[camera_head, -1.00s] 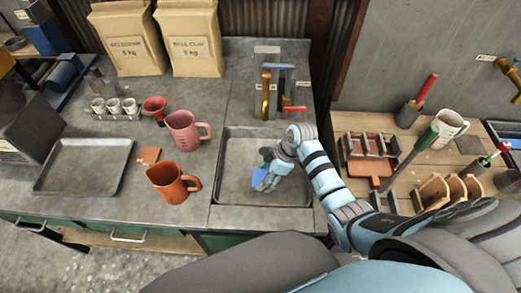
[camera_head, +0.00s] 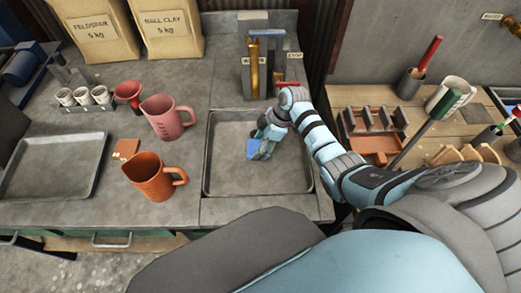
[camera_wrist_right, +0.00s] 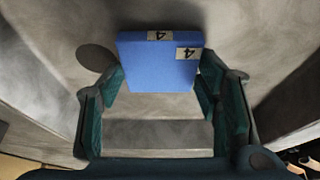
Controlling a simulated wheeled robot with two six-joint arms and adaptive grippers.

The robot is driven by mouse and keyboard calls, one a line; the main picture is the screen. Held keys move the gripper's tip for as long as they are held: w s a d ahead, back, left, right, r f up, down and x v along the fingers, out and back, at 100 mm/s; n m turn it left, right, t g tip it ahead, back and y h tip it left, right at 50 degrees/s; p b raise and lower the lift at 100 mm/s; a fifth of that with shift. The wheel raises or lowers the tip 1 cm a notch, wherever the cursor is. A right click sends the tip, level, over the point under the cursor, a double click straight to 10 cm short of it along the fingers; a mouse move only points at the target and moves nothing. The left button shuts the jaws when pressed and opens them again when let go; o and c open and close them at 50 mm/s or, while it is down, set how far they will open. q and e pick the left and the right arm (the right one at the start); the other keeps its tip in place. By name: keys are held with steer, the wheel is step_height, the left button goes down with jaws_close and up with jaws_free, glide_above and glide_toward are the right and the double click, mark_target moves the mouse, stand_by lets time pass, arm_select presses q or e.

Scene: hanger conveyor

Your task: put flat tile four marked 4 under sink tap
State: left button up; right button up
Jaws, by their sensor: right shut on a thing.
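The blue flat tile marked 4 (camera_wrist_right: 155,72) is between the fingers of my right gripper (camera_wrist_right: 160,95) in the right wrist view. Two labels with a 4 show on it. In the head view my right gripper (camera_head: 260,149) is over the sink basin (camera_head: 222,170), and the blue tile (camera_head: 253,149) shows at its fingertips. I cannot tell whether the tile touches the basin floor. The brass sink tap (camera_head: 254,72) stands at the back of the basin, beyond the gripper. A dark round drain (camera_wrist_right: 96,58) shows beside the tile. My left gripper is not in view.
A pink jug (camera_head: 166,118) and an orange jug (camera_head: 153,178) stand left of the basin. A small orange tile (camera_head: 126,149) and a grey tray (camera_head: 52,166) lie further left. A red handle (camera_head: 289,84) is near my wrist. A wooden bench with tools is at right.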

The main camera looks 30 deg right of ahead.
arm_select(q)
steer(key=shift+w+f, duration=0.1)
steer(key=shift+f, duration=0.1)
arm_select(e)
steer(key=shift+f, duration=0.2)
steer(key=shift+c, duration=0.7)
steer(key=o, duration=1.5)
steer(key=shift+w, duration=0.1)
arm_select(q)
steer(key=shift+p, duration=0.3)
arm_select(e)
steer(key=shift+r, duration=0.3)
arm_select(q)
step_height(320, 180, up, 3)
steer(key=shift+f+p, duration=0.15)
steer(key=shift+p, duration=1.1)
arm_select(e)
steer(key=v, duration=1.1)
steer(key=shift+r, duration=0.25)
steer(key=shift+d, duration=0.15)
